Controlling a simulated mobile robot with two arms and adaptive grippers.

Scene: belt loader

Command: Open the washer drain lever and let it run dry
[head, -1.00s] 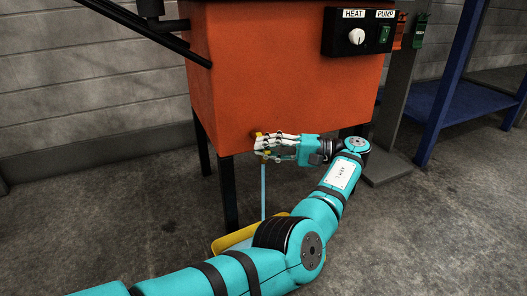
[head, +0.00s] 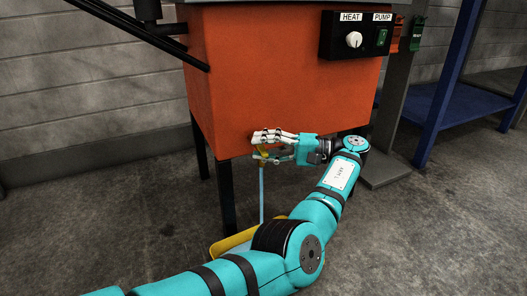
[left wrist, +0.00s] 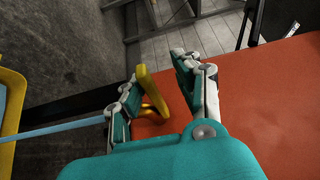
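The washer is an orange box (head: 300,90) on dark legs. Its yellow drain lever (head: 262,151) is low on the front and mostly hidden behind my fingers. The lever shows better in the left wrist view (left wrist: 146,88). A light blue stream (head: 262,195) runs from below it down to a yellow-rimmed tray (head: 226,244) on the floor. My left gripper (head: 264,148) is at the lever. In the left wrist view its fingers (left wrist: 158,88) are apart, with the lever between them, close to the left finger and clear of the right one. My right gripper is out of view.
A black panel (head: 340,47) with a HEAT knob and a PUMP switch is on the washer's upper front. A grey post (head: 395,110) and a blue shelf (head: 455,112) stand at the right. My left arm passes over part of the tray. Open floor lies on both sides.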

